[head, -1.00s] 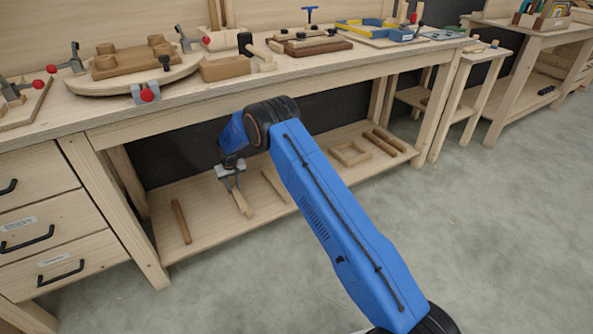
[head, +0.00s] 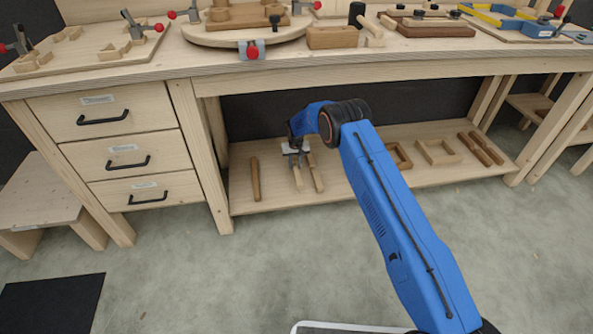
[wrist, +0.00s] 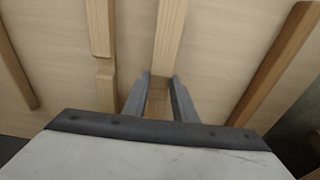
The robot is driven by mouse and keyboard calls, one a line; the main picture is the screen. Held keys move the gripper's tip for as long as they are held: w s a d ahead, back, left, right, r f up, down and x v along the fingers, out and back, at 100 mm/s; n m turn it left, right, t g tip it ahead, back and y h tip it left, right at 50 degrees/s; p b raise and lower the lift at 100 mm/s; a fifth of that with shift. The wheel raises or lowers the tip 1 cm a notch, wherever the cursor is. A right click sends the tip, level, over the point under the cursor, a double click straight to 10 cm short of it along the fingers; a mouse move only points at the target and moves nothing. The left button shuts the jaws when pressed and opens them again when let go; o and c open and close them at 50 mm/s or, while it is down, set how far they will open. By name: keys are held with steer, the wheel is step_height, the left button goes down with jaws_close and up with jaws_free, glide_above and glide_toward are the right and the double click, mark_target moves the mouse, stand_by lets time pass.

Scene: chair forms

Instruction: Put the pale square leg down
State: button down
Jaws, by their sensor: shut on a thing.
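My gripper (head: 296,160) is low over the bottom shelf (head: 365,178) of the workbench. It is shut on the pale square leg (head: 298,178), whose near end points toward the shelf's front edge. In the wrist view, the two grey fingers (wrist: 160,95) press on both sides of the pale leg (wrist: 168,40). I cannot tell whether the leg touches the shelf. Another pale piece (head: 315,172) lies close beside it on the right; it seems to be the notched bar (wrist: 102,50) in the wrist view.
A brown leg (head: 255,179) lies on the shelf to the left. The bench top (head: 290,64) is above the arm. A drawer unit (head: 120,150) stands left of the shelf.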

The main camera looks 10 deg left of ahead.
mark_target(295, 169)
steer(key=shift+f, duration=1.8)
steer(key=shift+f, duration=0.1)
steer(key=c, duration=1.5)
jaws_free()
steer(key=shift+o, duration=0.2)
steer(key=r, duration=0.4)
steer(key=s+r, duration=0.1)
steer(key=r, duration=0.7)
steer(key=shift+s+d, duration=0.2)
